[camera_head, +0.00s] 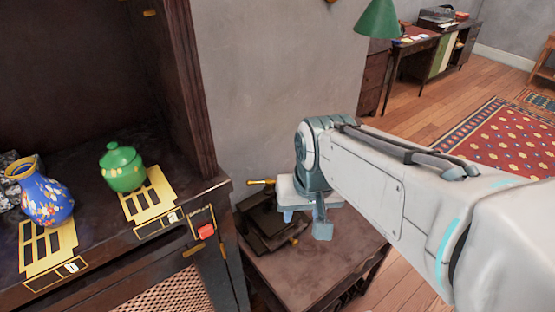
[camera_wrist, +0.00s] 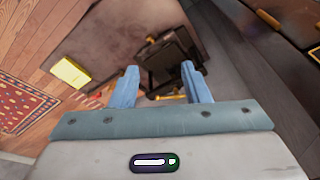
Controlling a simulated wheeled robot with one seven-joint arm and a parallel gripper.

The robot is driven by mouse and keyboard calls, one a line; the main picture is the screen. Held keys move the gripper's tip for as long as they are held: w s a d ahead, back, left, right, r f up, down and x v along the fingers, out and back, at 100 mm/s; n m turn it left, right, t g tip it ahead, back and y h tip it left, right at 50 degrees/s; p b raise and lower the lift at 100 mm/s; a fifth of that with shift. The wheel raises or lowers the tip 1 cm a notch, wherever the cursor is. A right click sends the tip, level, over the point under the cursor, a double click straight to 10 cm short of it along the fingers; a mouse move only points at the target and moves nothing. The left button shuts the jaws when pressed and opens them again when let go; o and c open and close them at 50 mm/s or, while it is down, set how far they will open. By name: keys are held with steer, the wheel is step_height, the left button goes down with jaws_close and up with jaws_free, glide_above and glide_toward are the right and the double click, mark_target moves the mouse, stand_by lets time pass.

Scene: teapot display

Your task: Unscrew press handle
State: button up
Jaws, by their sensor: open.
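The dark press (camera_head: 262,224) stands on a small wooden side table beside the cabinet. A brass handle (camera_head: 261,182) sticks out at its top left, and a smaller brass part shows low on its right. My gripper (camera_head: 304,219) is above the table at the press's right side and partly covers it. In the wrist view the press (camera_wrist: 168,62) lies ahead between and beyond the two blue fingers. My gripper's fingers (camera_wrist: 159,72) are apart, with nothing held. A brass bar (camera_wrist: 170,97) shows between them, partly hidden; I cannot tell whether they touch it.
The side table (camera_head: 315,270) has bare room at its front. The dark cabinet (camera_head: 225,185) at left holds a green teapot (camera_head: 122,168) and a blue vase (camera_head: 45,198), with a red button (camera_head: 206,231) on its front. A grey wall stands behind the press.

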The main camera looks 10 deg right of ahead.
steer(key=w+r+m+g, duration=0.2)
steer(key=w+m, duration=0.3)
steer(key=w, duration=0.3)
steer(key=m+g+p, duration=0.3)
steer(key=m+p, duration=0.1)
steer(key=m, duration=1)
glide_toward(269, 184)
steer(key=d, duration=0.1)
steer(key=f, duration=0.5)
steer(key=f+p, duration=0.1)
steer(key=f, duration=0.1)
steer(key=shift+s+f, duration=0.25)
steer(key=shift+f, duration=0.05)
steer(key=shift+c, duration=0.2)
jaws_close()
